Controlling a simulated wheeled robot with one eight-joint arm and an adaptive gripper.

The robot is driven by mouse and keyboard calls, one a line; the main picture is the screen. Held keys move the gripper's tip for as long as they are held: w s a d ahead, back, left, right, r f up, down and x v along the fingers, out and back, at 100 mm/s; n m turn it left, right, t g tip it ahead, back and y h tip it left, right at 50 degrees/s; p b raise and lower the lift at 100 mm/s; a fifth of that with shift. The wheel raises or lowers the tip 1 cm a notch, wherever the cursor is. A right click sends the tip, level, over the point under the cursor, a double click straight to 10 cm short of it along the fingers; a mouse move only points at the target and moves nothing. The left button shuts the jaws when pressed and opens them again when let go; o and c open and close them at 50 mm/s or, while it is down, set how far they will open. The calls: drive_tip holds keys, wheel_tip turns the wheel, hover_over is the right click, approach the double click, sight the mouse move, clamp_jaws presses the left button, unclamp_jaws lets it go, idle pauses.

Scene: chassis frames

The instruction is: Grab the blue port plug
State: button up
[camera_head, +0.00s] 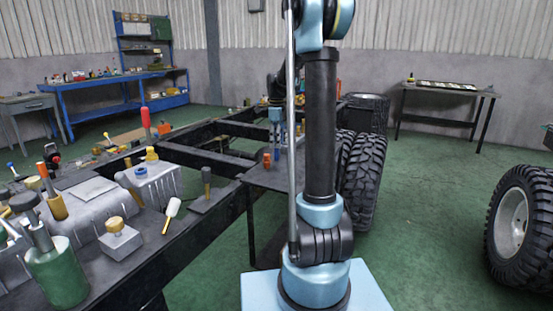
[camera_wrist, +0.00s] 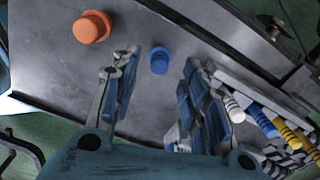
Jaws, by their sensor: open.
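The blue port plug (camera_wrist: 158,60) is a small round blue cap standing on a grey metal tabletop (camera_wrist: 60,70) in the wrist view. It lies between and slightly beyond the spread fingertips of my gripper (camera_wrist: 161,72). The gripper is open, with nothing held, and a gap shows on each side of the plug. In the head view my gripper (camera_head: 276,122) points down over the small dark table, and I cannot clearly make out the blue plug there.
A larger orange plug (camera_wrist: 92,27) stands left of the blue one, outside the left finger. A rack of blue-, white- and yellow-banded parts (camera_wrist: 262,118) lies close to the right finger. The chassis frame (camera_head: 215,137) and large tires (camera_head: 362,175) flank the small table.

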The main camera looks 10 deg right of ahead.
sight(277, 154)
drive_tip(key=shift+f, duration=1.95)
clamp_jaws()
drive_tip(key=shift+r, duration=0.15)
